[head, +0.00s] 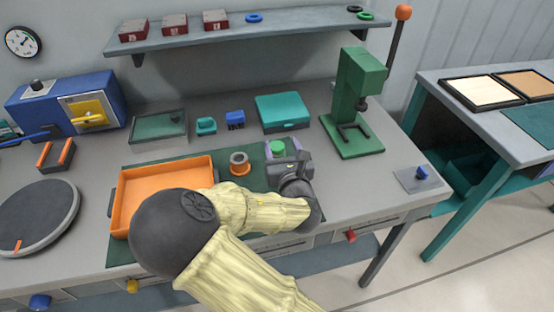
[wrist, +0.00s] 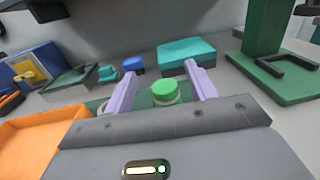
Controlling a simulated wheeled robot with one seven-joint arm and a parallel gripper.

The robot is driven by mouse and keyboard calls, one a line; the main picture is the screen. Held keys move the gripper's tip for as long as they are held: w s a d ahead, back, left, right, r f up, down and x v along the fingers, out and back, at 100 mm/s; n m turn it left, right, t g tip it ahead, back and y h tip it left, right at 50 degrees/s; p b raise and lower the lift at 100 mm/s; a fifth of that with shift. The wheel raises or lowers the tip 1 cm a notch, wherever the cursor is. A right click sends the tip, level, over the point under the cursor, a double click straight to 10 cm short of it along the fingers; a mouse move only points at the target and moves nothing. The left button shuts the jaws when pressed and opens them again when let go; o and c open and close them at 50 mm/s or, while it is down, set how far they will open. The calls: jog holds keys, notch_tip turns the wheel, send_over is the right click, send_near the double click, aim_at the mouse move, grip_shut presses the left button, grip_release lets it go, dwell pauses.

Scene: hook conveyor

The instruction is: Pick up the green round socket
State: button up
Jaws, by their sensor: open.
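The green round socket (head: 278,147) sits on the dark green mat (head: 223,166) on the workbench. In the head view it is partly hidden by my gripper. In the wrist view the green round socket (wrist: 165,91) shows a flat green top above a paler lower rim, between and just beyond the two lilac fingers. My gripper (wrist: 163,88) is open, with one finger to each side of the socket, and no contact is visible. In the head view my gripper (head: 285,158) is at the right part of the mat.
An orange tray (head: 118,205) lies left of my gripper. An orange and grey round part (head: 239,164) stands between them. A teal box (head: 282,112), a blue block (head: 235,118) and a teal block (head: 206,126) stand behind. A green press (head: 355,110) stands at right.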

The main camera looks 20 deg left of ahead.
aim_at(279, 156)
notch_tip(279, 156, down, 6)
jog(key=shift+f+b, duration=0.15)
jog(key=shift+b, duration=0.25)
jog(key=shift+w+f, duration=0.15)
jog(key=shift+f, duration=0.25)
jog(key=shift+w+a+r, duration=0.2)
jog(key=shift+w+a, duration=0.1)
jog(key=shift+w, duration=0.05)
jog(key=shift+w+a+f, duration=0.1)
jog(key=shift+w+f, duration=0.05)
jog(key=shift+w, duration=0.15)
jog(key=shift+s, duration=0.1)
jog(key=shift+p+x, duration=0.4)
jog(key=shift+x, duration=2.6)
